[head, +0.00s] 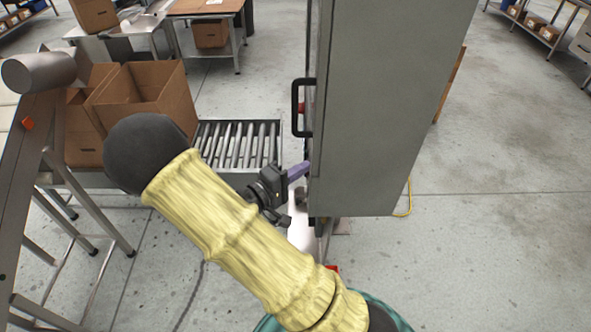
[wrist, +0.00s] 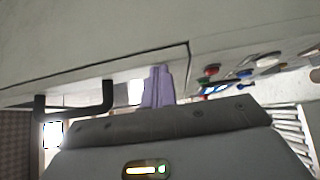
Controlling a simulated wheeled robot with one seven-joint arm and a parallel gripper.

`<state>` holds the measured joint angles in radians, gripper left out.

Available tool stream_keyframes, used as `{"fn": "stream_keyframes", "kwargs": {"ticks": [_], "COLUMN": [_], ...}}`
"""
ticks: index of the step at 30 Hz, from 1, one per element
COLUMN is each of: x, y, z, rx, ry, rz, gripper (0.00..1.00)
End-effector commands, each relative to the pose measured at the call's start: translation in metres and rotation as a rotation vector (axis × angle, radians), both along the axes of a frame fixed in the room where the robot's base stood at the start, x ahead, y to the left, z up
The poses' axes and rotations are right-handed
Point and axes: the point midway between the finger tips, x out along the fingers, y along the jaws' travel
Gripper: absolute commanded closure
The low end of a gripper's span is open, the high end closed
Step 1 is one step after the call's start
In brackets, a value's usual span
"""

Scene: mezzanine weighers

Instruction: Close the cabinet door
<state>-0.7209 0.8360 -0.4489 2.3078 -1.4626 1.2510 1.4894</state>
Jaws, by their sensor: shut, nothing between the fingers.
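The grey cabinet (head: 385,110) stands tall at the centre right of the head view. A black bar handle (head: 296,107) sticks out from its narrow left face, seen nearly edge-on; it also shows at the left in the wrist view (wrist: 74,112). I cannot tell how far the door stands open. My gripper (head: 299,170) is shut and empty, its purple fingers at the lower left edge of the grey panel, below the handle. In the wrist view the fingers (wrist: 158,88) reach up close to the panel's edge; whether they touch is unclear.
A roller conveyor (head: 238,143) and open cardboard boxes (head: 150,95) stand left of the cabinet. A metal-framed stand (head: 40,150) is at the far left. Coloured buttons or small parts (wrist: 240,75) show right of the fingers.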

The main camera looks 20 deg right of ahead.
Motion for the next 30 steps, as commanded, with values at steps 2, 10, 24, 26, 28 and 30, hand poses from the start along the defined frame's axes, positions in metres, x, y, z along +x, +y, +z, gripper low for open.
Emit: {"fn": "stream_keyframes", "kwargs": {"ticks": [2, 10, 24, 26, 28, 30], "x": [-0.002, 0.005, -0.026, -0.027, -0.028, -0.028], "y": [0.003, 0.053, 0.123, 0.126, 0.128, 0.129], "z": [-0.002, -0.006, -0.003, -0.002, -0.002, -0.001], "rx": [-0.002, -0.003, -0.002, -0.002, -0.003, -0.003], "ry": [0.002, -0.002, -0.002, -0.002, -0.001, -0.001], "rz": [-0.017, 0.003, -0.007, -0.008, -0.008, -0.007], "gripper": [1.00, 1.00, 1.00, 1.00, 1.00, 1.00]}}
